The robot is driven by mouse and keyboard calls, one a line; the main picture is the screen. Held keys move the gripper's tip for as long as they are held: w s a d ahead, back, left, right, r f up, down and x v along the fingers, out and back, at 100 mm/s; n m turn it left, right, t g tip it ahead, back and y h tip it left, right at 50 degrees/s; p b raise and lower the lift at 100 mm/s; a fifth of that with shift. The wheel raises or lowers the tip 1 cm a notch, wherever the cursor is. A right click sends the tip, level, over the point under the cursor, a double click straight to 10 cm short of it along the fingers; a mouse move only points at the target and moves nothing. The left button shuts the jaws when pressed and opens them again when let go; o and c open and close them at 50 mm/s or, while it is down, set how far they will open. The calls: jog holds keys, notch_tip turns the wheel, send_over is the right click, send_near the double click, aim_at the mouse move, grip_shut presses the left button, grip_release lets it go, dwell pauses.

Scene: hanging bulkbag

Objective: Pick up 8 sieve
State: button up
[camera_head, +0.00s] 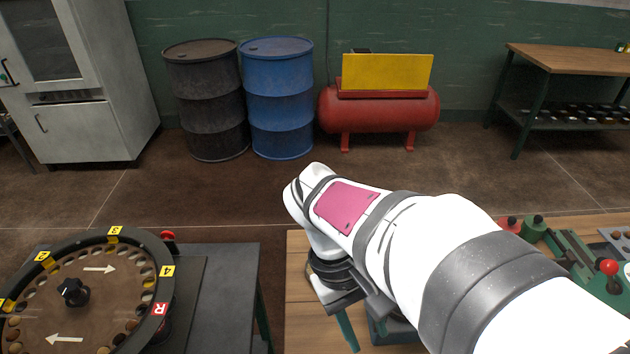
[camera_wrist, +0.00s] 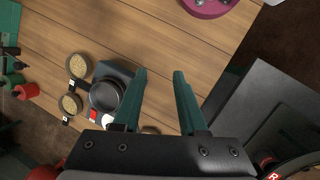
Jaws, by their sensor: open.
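In the wrist view, two small round sieve-like pans with grainy tan contents, one upper (camera_wrist: 80,66) and one lower (camera_wrist: 70,103), lie on the wooden table left of my gripper. Small pale tags show beside them, too small to read, so I cannot tell which is the 8 sieve. A dark round pan (camera_wrist: 105,95) sits on a grey block beside them, partly behind the left finger. My gripper (camera_wrist: 160,73) has two green fingers apart, with only bare table between them. In the head view my arm hides most of the table and the sieves.
The wooden table (camera_wrist: 125,38) is clear above the fingers. A purple round thing (camera_wrist: 206,5) lies at its top edge. Red and green items (camera_wrist: 24,91) are at the left. In the head view, a round numbered dial device (camera_head: 75,285) stands on a dark table to the left.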

jog(key=w+a+f+n+t+h, duration=0.1)
jog(key=w+a+f+n+h, duration=0.2)
jog(key=w+n, duration=0.25)
jog(key=w+a+f+n+h, duration=0.2)
jog(key=w+a+f+n, duration=0.15)
jog(key=w, duration=0.25)
jog(key=w+a+f+n+t+h, duration=0.4)
jog(key=w+a+f+n+t, duration=0.2)
jog(key=a+f+n, duration=0.35)
jog(key=shift+t, duration=0.4)
jog(key=x, duration=1.5)
jog(key=shift+s+d, duration=0.15)
jog(key=shift+d, duration=0.05)
grip_shut()
